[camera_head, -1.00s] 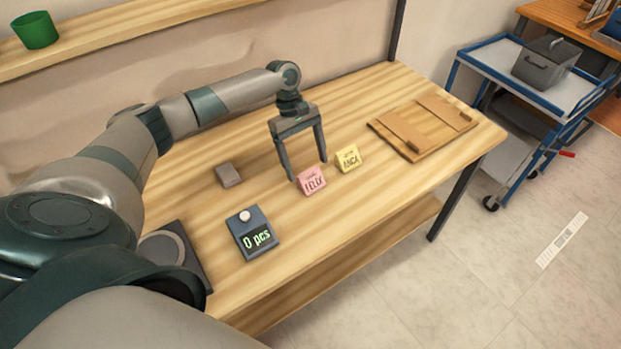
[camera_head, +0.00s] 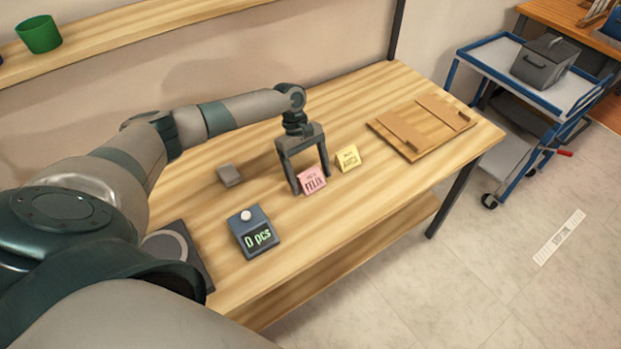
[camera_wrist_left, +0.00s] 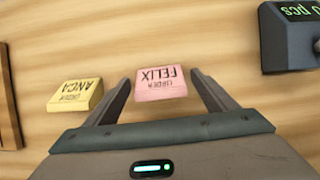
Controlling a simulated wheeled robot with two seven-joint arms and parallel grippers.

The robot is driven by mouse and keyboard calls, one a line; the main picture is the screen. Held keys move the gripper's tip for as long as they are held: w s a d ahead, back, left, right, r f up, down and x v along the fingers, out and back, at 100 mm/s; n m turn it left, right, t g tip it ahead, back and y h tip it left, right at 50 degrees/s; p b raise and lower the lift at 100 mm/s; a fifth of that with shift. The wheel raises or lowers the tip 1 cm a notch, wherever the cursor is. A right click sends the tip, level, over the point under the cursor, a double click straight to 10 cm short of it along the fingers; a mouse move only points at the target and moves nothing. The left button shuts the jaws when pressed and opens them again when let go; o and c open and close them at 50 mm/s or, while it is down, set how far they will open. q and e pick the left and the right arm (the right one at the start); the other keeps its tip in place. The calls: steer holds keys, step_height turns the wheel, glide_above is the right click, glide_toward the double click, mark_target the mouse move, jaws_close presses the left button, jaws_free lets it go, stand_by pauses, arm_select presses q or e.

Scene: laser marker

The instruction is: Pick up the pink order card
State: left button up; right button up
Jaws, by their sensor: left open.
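The pink order card (camera_head: 312,180), a small tent-shaped card reading FELIX, stands on the wooden table. My left gripper (camera_head: 309,186) is open and lowered over it. In the left wrist view the pink card (camera_wrist_left: 161,82) lies between the tips of my open left gripper (camera_wrist_left: 163,80), with a finger on each side. I cannot tell whether the fingers touch it. A yellow card (camera_head: 347,158) reading ANCA stands just to the right, outside the fingers; it also shows in the left wrist view (camera_wrist_left: 75,95). My right gripper is not in view.
A counter box (camera_head: 252,232) showing "0 pcs" stands in front of the card, left of it. A small grey block (camera_head: 229,175) lies further left. A wooden board (camera_head: 398,131) lies at the table's right. A blue cart (camera_head: 490,51) stands beyond the table.

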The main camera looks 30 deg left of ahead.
mark_target(311, 177)
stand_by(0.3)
arm_select(q)
steer(key=c, duration=1.1)
steer(key=shift+r, duration=0.1)
steer(key=shift+r, duration=0.45)
steer(key=r, duration=0.1)
steer(key=r+b, duration=0.1)
steer(key=r, duration=0.1)
steer(key=shift+d+r, duration=0.1)
steer(key=shift+d, duration=0.15)
steer(key=s+d+r, duration=0.1)
steer(key=d+r, duration=0.1)
steer(key=d, duration=0.1)
steer(key=s+d+r+b, duration=0.1)
steer(key=s+d+r, duration=0.1)
steer(key=d, duration=0.1)
steer(key=s+d+r+b, duration=0.1)
steer(key=s+d+r, duration=0.1)
steer(key=d, duration=0.2)
steer(key=shift+r, duration=0.4)
